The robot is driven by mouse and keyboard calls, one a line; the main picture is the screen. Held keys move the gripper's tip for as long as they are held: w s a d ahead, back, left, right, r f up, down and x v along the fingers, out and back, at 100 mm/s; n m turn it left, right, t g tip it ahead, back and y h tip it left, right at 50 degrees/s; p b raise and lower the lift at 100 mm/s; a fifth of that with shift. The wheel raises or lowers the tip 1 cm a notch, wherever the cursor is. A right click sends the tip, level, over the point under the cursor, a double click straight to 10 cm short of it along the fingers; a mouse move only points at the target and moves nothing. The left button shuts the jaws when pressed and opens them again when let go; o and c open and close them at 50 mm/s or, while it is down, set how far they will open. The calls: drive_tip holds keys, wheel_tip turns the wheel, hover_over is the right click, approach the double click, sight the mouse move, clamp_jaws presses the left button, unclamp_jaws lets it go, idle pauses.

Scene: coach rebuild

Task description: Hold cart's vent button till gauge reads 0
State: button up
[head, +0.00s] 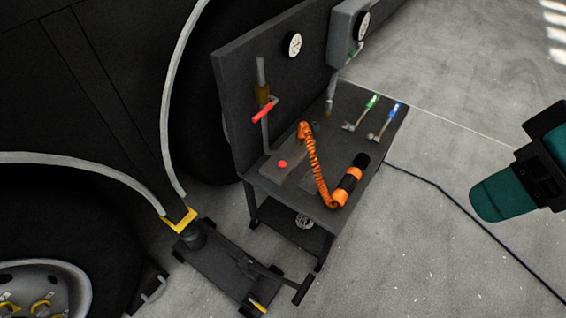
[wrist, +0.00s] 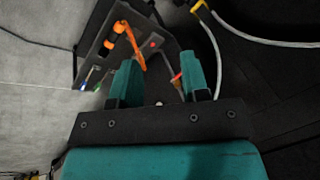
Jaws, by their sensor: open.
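The cart (head: 381,150) is dark, with a flat top and an upright back panel. A small red button (head: 282,163) sits on a raised plate at the cart's near left; it also shows in the wrist view (wrist: 153,45). A round white gauge (head: 293,45) is on the back panel, and a second gauge (head: 363,26) is on a grey box. Their readings are too small to tell. My gripper (wrist: 163,70) is open and empty, its teal fingers apart, with the button showing between them beyond the tips. Nothing touches the button.
A red-handled valve (head: 264,112) stands on a pipe behind the button. An orange coiled hose tool (head: 318,170) lies right of the button. A jack (head: 225,265) stands by the coach. A cable crosses open floor at right.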

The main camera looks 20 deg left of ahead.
clamp_jaws()
idle(1.9)
